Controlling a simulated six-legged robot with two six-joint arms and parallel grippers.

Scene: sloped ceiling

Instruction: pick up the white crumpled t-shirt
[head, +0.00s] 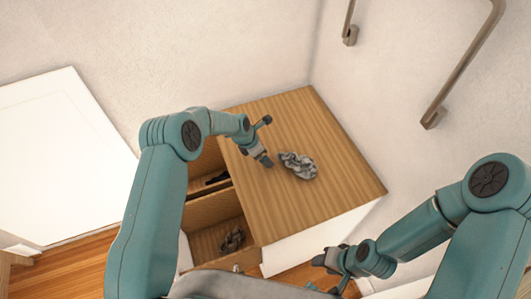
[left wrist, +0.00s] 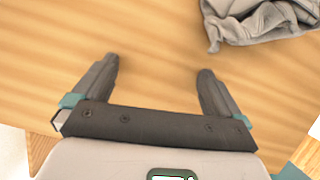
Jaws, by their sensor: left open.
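The crumpled t-shirt (head: 298,166), pale grey-white in this light, lies in a small heap on the wooden top of a cabinet (head: 335,160). My left gripper (head: 266,141) is open and empty over the cabinet top, just left of the shirt. In the left wrist view the open fingers (left wrist: 158,66) have bare wood between them. The shirt (left wrist: 262,20) is at the top right there, beyond the right finger and partly cut off by the frame. My right gripper (head: 328,270) is low in front of the cabinet, away from the shirt; its jaw opening is unclear.
Open compartments on the cabinet's left side hold a dark crumpled item (head: 232,240) and another dark thing (head: 216,178). Walls stand close behind and right of the cabinet. Metal rails (head: 462,70) are on the right wall. A white panel (head: 62,160) is at left.

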